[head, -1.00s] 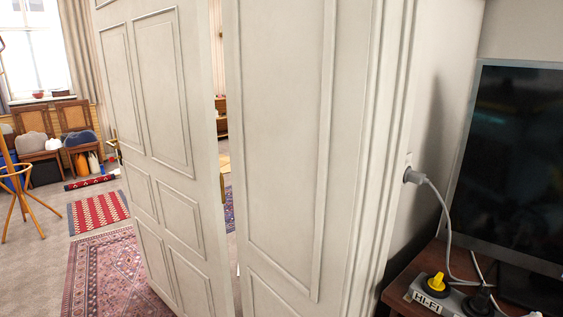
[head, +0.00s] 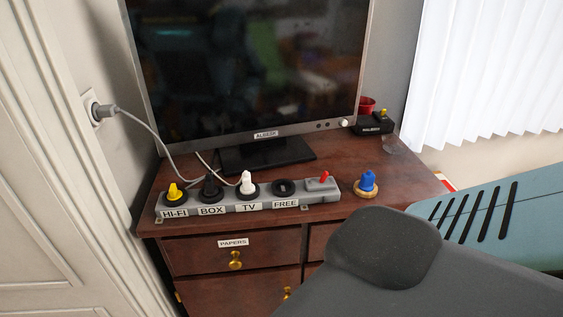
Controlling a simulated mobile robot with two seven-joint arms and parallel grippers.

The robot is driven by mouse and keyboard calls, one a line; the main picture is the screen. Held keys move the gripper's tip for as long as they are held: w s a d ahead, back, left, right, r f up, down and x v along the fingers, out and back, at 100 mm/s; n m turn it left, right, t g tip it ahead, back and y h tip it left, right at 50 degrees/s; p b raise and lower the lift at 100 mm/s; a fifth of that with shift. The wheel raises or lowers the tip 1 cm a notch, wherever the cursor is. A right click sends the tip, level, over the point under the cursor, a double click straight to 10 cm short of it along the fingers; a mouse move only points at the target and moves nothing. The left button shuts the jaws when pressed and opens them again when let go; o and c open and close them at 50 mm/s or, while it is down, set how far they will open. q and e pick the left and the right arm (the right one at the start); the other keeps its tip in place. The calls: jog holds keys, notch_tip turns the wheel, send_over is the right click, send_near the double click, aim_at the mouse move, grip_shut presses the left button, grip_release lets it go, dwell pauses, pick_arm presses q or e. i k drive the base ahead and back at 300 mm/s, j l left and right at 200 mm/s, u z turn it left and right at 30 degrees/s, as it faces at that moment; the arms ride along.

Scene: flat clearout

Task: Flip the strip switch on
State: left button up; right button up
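The grey power strip (head: 248,198) lies along the front of the brown cabinet top, below the TV. Its red switch (head: 324,177) is at the right end; I cannot tell its position for sure. A yellow plug (head: 175,192) sits at HI-FI, a black plug (head: 211,187) at BOX and a white plug (head: 247,184) at TV. The FREE socket (head: 284,188) has no plug in it. Neither of my grippers is in view. A dark grey part and a blue-grey slotted part, seemingly of my arm, fill the lower right.
The TV (head: 250,70) stands at the back of the cabinet (head: 170,223). A blue plug on a wooden ring (head: 367,185) stands right of the strip. A small black box (head: 374,125) and a red cup (head: 366,105) are behind. A wall plug (head: 104,111) feeds a cable. A white blind hangs right.

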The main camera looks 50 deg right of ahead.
aim_at(325, 175)
jog(key=z, duration=1.25)
